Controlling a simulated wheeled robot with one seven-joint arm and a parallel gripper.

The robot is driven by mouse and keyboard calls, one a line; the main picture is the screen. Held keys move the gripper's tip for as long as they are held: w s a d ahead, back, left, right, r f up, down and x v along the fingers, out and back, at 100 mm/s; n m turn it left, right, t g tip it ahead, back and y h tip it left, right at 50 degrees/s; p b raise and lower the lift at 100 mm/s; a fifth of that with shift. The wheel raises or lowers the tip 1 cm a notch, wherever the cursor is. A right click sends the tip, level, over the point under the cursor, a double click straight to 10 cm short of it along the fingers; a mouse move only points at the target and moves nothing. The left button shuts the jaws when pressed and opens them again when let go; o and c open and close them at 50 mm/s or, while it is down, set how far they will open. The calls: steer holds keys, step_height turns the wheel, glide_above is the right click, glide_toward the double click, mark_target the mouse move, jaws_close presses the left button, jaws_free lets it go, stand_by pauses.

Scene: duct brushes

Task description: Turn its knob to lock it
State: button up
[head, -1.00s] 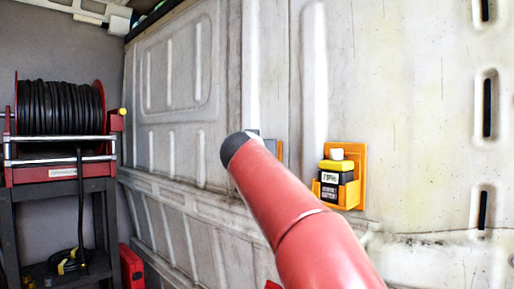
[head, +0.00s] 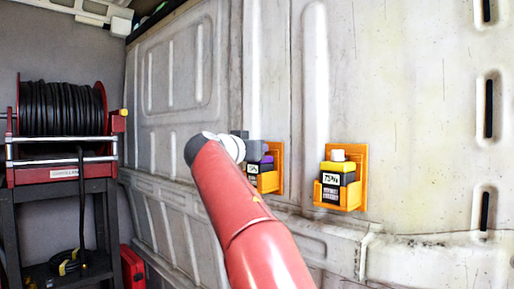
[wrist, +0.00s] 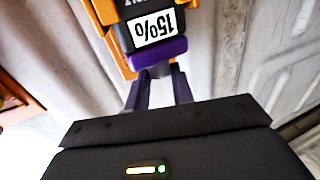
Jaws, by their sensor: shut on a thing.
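That battery sits at an orange wall holder (head: 278,170). In the wrist view my two fingers (wrist: 160,78) reach the battery's purple top (wrist: 158,54). What lies between the fingertips is partly hidden.
A yellow-topped battery (head: 336,167) with a white piece on top sits in another orange holder (head: 358,185) to the right. A dark cart (head: 60,190) carries the reel. A red case (head: 132,267) stands on the floor at lower left.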

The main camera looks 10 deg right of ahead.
steer(key=m+g+h+p, duration=0.3)
steer(key=g+p, duration=0.1)
steer(key=shift+w+a+r, duration=0.1)
steer(key=shift+w+a, duration=0.2)
steer(key=shift+m+h, duration=0.3)
steer(key=o, duration=1)
steer(key=b+v, duration=0.1)
steer(key=v, duration=0.6)
steer(key=shift+s+a, duration=0.15)
steer(key=shift+a, duration=0.2)
